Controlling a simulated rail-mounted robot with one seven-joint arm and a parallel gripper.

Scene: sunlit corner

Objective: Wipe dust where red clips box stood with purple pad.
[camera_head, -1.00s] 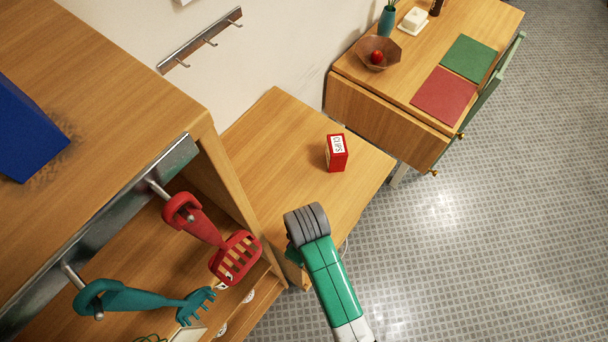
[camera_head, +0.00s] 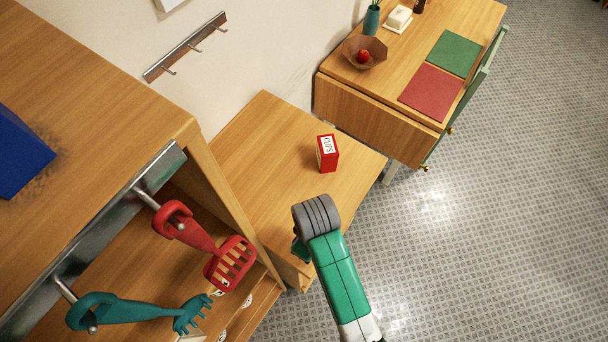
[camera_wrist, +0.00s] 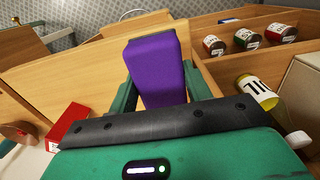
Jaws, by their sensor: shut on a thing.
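My gripper (camera_wrist: 160,92) is shut on the purple pad (camera_wrist: 155,62), which sticks out between its green fingers in the wrist view. In the head view my arm hides the pad, and the gripper end is over the front edge of the low wooden cabinet. The red clips box (camera_head: 328,154) stands upright on that cabinet top (camera_head: 270,135), beyond my arm and apart from it. A dark dusty smudge (camera_head: 46,160) shows on the higher shelf top at left, beside a blue block-like object (camera_head: 18,150).
A red spatula (camera_head: 190,228) and a teal utensil (camera_head: 120,312) hang from a metal rail at left. Jars (camera_wrist: 247,38) and a yellow container (camera_wrist: 257,90) sit at right in the wrist view. A table with a bowl (camera_head: 364,52) stands at back right.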

